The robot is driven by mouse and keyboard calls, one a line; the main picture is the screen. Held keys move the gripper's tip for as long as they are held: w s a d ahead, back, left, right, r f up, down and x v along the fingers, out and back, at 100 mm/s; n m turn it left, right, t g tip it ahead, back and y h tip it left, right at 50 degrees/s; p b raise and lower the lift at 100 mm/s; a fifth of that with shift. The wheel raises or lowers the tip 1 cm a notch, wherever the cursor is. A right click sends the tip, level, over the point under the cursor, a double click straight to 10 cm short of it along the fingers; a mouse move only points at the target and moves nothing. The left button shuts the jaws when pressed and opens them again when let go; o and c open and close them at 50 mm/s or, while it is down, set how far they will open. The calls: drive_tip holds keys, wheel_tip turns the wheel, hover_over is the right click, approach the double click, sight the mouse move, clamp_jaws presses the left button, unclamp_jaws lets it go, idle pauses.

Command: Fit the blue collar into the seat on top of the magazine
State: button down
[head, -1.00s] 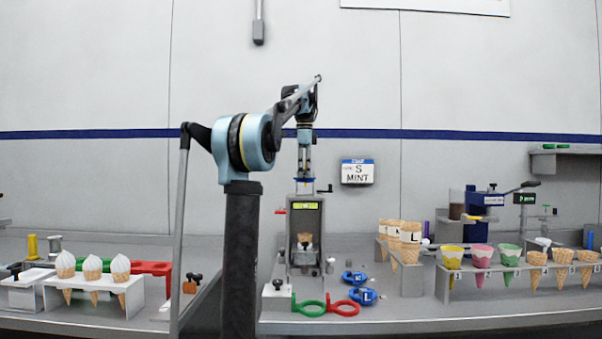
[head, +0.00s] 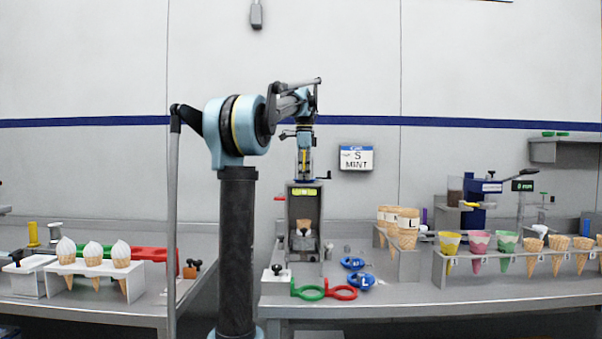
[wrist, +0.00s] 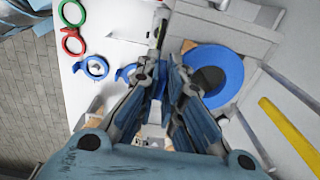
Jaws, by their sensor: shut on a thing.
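The magazine (head: 305,215) is the tall grey housing with a yellow-green label and a cone inside its open front. My gripper (head: 304,174) points down just above its top. The blue collar (head: 304,181) shows as a thin blue band under the fingertips, at the magazine's top. In the wrist view my gripper (wrist: 159,84) is shut, seemingly on the collar's tab. The collar (wrist: 232,73) is a wide blue ring around a dark centre, right of the fingertips and partly behind a finger. The seat is hidden beneath it; I cannot tell whether the collar touches it.
Two loose blue rings (head: 362,280) lie on the counter, right of the magazine's foot. A green ring (head: 307,288) and red ring (head: 341,292) are at the front. A crank (head: 322,178) juts from the magazine's right. A cone rack (head: 440,268) stands further right.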

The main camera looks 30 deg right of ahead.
drive_tip(key=shift+f, duration=0.15)
drive_tip(key=c, duration=1.7)
unclamp_jaws()
drive_tip(key=shift+o, duration=0.2)
wheel_tip(320, 180, up, 12)
drive_tip(key=shift+w+a+f, duration=0.1)
drive_tip(key=shift+a, duration=0.05)
